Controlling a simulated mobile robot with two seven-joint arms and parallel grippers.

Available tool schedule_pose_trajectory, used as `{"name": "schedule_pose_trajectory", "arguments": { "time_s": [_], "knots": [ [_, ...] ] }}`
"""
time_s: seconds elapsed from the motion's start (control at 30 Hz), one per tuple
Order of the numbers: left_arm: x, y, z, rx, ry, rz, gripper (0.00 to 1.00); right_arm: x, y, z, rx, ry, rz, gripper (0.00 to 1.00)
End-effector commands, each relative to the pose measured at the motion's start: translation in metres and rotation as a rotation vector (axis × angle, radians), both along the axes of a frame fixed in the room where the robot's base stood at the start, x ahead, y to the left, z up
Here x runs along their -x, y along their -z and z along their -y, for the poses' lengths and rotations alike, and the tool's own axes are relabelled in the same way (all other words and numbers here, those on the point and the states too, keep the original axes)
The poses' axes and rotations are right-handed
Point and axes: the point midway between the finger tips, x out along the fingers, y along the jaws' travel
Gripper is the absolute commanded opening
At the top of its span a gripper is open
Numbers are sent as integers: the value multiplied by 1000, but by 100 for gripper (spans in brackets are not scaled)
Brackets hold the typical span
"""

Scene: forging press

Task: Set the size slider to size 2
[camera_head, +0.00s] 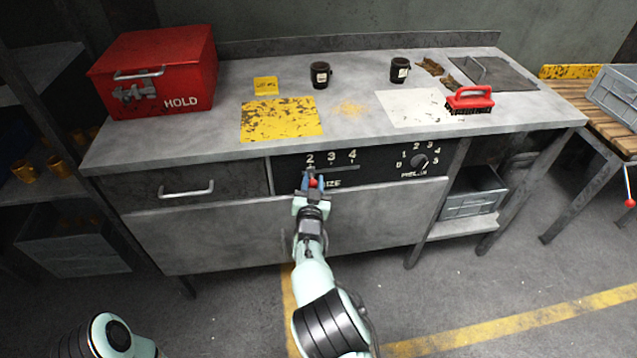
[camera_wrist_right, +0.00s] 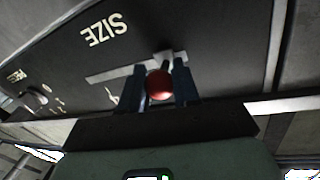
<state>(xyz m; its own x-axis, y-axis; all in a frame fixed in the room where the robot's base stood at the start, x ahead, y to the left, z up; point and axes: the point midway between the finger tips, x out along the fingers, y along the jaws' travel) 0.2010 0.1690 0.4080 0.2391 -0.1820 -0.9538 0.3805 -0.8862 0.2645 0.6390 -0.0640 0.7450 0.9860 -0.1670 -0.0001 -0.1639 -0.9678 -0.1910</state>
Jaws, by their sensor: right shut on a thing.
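The size slider has a red ball knob (camera_head: 313,182) on the black panel (camera_head: 375,172) at the bench front. Pale marks 2, 3 and 4 run left to right above its slot, with the word SIZE below. My right gripper (camera_head: 312,181) is shut on the knob. The knob stands at the left end of the slot, about under the 2; the gripper partly hides the slot there. In the right wrist view the panel is upside down, and the red knob (camera_wrist_right: 160,84) sits between the two blue fingers. My left gripper is out of view.
A rotary dial (camera_head: 419,161) sits on the same panel to the right. A drawer handle (camera_head: 187,190) projects at the left. On the bench top are a red HOLD box (camera_head: 150,72), two dark mugs and a red brush (camera_head: 470,99).

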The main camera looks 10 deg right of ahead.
Motion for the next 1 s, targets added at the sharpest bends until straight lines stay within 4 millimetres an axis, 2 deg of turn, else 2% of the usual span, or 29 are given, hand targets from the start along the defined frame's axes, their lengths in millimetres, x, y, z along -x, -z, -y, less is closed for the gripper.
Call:
{"name": "schedule_pose_trajectory", "arguments": {
  "time_s": [0.1,0.13,0.17,0.2,0.47,0.63,0.77,1.0],
  "knots": [
    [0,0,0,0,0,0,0,0,-1,-6,-2,-11,1,0],
    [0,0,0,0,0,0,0,0,-1,-7,-3,-12,2,41],
    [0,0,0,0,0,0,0,0,-1,-7,-3,-11,2,51],
    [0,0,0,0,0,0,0,0,-1,-6,-3,-11,2,56],
    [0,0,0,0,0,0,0,1,0,-4,-2,-7,1,56],
    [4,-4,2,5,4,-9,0,11,-1,-5,-3,-5,-1,56],
    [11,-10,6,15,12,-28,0,31,-2,-9,-3,-9,-3,56],
    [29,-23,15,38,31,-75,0,83,-2,-18,-3,-10,-3,56]
  ]
}}
